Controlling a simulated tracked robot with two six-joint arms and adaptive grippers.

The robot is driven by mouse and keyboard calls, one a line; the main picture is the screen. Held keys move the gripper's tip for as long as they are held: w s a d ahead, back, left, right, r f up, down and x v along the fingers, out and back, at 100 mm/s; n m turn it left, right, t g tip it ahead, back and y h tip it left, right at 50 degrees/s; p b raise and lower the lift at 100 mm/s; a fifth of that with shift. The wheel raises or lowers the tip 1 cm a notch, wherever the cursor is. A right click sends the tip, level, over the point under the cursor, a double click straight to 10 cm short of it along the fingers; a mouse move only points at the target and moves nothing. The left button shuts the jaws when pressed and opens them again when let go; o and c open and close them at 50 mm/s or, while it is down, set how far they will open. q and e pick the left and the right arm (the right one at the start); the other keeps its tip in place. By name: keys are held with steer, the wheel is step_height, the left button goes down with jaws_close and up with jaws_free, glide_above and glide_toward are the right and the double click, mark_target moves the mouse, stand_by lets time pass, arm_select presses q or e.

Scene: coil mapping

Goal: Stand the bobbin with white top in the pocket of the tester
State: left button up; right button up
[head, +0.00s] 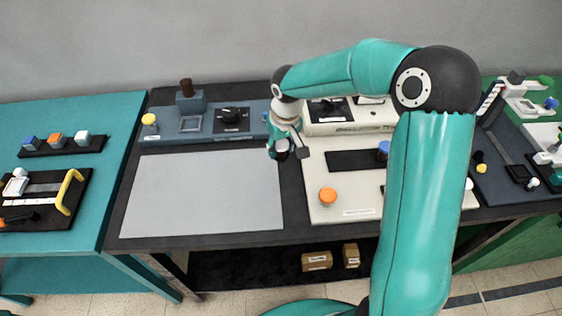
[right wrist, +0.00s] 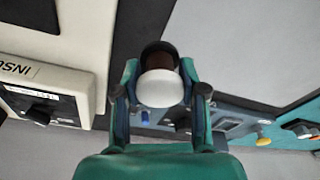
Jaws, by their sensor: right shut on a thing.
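My right gripper (head: 281,154) is shut on a bobbin (right wrist: 160,68) with a white top (right wrist: 160,88) and a dark brown body. It holds the bobbin in the air near the gap between a grey mat and the cream unit. The cream instrument (head: 380,117) has a dark knob panel and a label that begins "INS" in the right wrist view (right wrist: 40,75). A blue-grey instrument (head: 205,134) with a square recess (head: 190,124) and a knob stands to the left. I cannot tell any pocket on the cream instrument, partly hidden by my arm. My left gripper is not in view.
The grey mat (head: 205,195) is bare. A cream tray (head: 343,208) holds an orange-topped bobbin (head: 327,196) and a blue-topped one (head: 384,149). My right arm covers the tray's right part.

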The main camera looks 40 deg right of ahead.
mark_target(280, 170)
steer(key=shift+f, duration=3.5)
steer(key=o, duration=1.2)
steer(key=shift+c, duration=0.2)
